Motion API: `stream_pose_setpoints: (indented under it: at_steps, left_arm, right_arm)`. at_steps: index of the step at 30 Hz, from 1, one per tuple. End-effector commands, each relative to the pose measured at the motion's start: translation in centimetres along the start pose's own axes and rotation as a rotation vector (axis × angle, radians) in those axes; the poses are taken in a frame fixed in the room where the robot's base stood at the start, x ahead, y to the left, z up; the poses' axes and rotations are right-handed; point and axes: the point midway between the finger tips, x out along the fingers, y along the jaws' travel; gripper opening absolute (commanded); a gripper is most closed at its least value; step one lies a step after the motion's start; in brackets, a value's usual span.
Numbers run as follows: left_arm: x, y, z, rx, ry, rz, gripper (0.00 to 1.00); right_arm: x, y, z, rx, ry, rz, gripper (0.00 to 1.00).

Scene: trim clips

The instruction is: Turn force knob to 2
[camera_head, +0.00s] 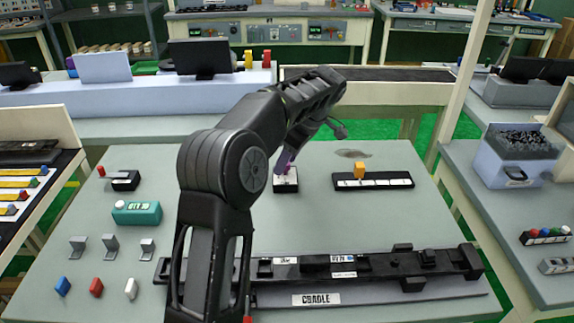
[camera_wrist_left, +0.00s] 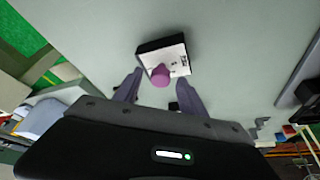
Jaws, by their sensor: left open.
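A small black box with a white labelled face (camera_head: 286,184) stands on the grey-green table. In the left wrist view the box (camera_wrist_left: 172,52) carries a round magenta knob (camera_wrist_left: 160,75). The marks on its face are too small to read. My left gripper (camera_head: 285,167) is above the box in the head view. In the left wrist view its purple fingers (camera_wrist_left: 158,90) are open, one on each side of the knob, with a gap to it. In the head view the fingers hide the knob. My right gripper is in neither view.
A black slider strip with an orange handle (camera_head: 360,171) lies right of the box. A teal counter box (camera_head: 137,213), metal brackets and coloured clips are at the left. A long black cradle (camera_head: 345,265) runs along the front. The table around the box is clear.

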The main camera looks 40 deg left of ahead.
Motion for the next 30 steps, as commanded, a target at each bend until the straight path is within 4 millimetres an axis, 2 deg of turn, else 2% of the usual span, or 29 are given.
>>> stream_pose_setpoints:
  at_steps: [6, 24, 30]
  left_arm:
    - [-0.07, 0.01, -0.03, 0.000, 0.000, 0.001, 0.48]
    - [-0.06, 0.01, -0.02, 0.000, 0.001, 0.000, 0.00]
    - [-0.06, 0.02, -0.02, 0.000, 0.001, 0.000, 0.00]
  right_arm:
    - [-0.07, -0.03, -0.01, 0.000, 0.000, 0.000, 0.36]
    - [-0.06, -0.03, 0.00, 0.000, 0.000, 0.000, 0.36]
    - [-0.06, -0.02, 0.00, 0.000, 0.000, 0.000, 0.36]
